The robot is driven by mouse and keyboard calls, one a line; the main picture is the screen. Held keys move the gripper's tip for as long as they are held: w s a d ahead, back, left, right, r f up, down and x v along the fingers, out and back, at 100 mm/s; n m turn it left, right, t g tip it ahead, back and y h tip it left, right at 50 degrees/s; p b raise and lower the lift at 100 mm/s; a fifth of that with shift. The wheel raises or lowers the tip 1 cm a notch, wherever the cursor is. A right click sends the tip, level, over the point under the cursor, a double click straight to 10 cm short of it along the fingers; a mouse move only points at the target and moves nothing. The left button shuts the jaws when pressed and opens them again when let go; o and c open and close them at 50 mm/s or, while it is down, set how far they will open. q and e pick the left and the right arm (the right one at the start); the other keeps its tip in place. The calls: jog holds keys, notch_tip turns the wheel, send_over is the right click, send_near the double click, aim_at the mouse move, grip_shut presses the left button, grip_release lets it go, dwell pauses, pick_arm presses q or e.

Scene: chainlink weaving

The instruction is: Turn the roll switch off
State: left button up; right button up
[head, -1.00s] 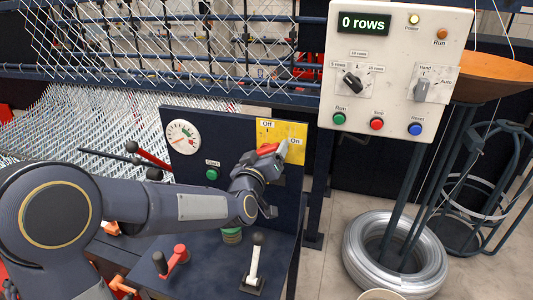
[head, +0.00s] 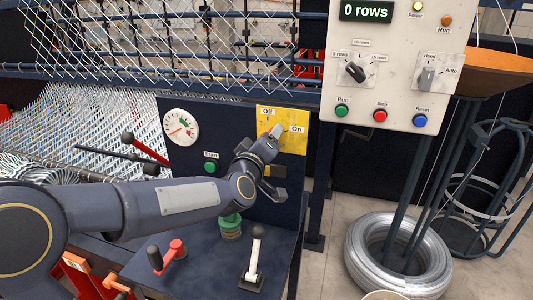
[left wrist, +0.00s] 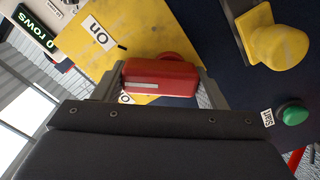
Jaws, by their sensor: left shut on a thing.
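The roll switch sits on a yellow plate (head: 295,113) with an "Off" label at top left and an "On" label at right. Its red handle (left wrist: 160,80) shows between the fingers of my left gripper (left wrist: 160,88) in the left wrist view, and the gripper is shut on it. There the handle's white line points left, toward a label mostly covered by a finger; the "On" label (left wrist: 101,36) lies higher up. In the head view my left gripper (head: 271,138) is against the plate, and the handle is hidden behind it. My right gripper is not in view.
A green Start button (head: 210,168) and a round gauge (head: 181,127) are left of the plate. A yellow knob (left wrist: 275,45) is close to the gripper. A red crank (head: 172,254) and a white-stemmed lever (head: 254,258) stand on the ledge below. A control box (head: 400,85) is at right.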

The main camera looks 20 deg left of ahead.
pick_arm(q)
jog(key=n+b, duration=0.4)
jog(key=shift+a+f+n, duration=0.15)
jog(key=shift+a+n, duration=0.05)
jog(key=shift+n, duration=0.1)
jog(key=shift+a+n+b, duration=0.15)
jog(key=shift+n+b, duration=0.95)
jog(key=shift+n, duration=0.6)
jog(key=o, duration=1)
jog(key=shift+r, duration=0.2)
jog(key=shift+s, duration=0.1)
jog(key=s, duration=0.7)
jog(key=shift+s+a, duration=0.15)
jog(key=shift+s, duration=0.2)
